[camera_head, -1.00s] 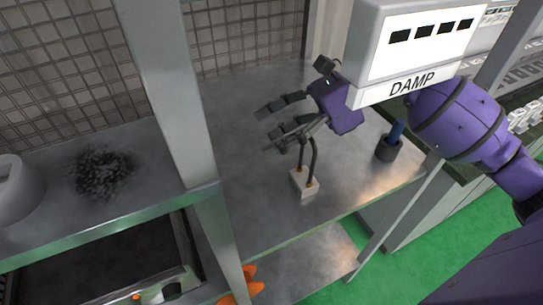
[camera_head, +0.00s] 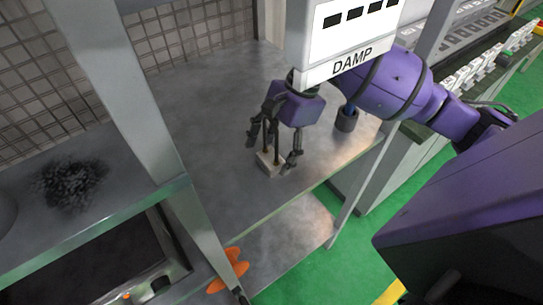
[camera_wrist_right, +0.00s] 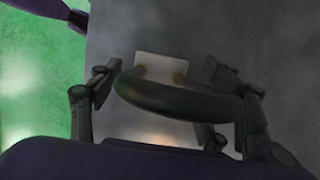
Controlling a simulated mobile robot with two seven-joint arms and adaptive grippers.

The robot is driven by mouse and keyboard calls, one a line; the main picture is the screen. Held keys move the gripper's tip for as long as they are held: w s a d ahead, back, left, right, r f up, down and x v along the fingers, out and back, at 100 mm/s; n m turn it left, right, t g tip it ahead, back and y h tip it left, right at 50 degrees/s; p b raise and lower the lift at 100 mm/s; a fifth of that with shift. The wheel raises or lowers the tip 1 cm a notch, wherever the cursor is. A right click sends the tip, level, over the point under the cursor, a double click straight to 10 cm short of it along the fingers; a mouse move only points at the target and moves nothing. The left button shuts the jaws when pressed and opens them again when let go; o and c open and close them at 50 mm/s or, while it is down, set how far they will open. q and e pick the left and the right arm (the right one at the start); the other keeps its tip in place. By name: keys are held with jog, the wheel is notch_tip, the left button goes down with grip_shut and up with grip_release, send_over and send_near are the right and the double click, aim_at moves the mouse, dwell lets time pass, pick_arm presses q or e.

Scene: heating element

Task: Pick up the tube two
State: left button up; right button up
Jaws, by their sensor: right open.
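The tube is a dark bent loop with brass-coloured ends, standing upright on a small white block (camera_head: 272,165) on the grey metal worktop. In the right wrist view the loop (camera_wrist_right: 180,101) lies across the middle, with its block (camera_wrist_right: 160,68) just behind. My right gripper (camera_head: 272,150) is open above the block, pointing down. Its fingers stand on either side of the tube, and the wrist view shows gaps between the finger pads (camera_wrist_right: 160,82) and the tube. The upper part of the tube is partly hidden by the gripper in the head view. My left gripper is not clearly seen.
A dark cup (camera_head: 346,122) with a blue piece in it stands right of my right gripper. A metal post (camera_head: 128,100) rises at the left. A dark granular heap (camera_head: 70,185) lies on the left shelf. The worktop behind the gripper is clear.

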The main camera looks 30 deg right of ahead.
jog(key=shift+f, duration=0.15)
jog(key=c, duration=1.3)
jog(key=shift+c, duration=0.3)
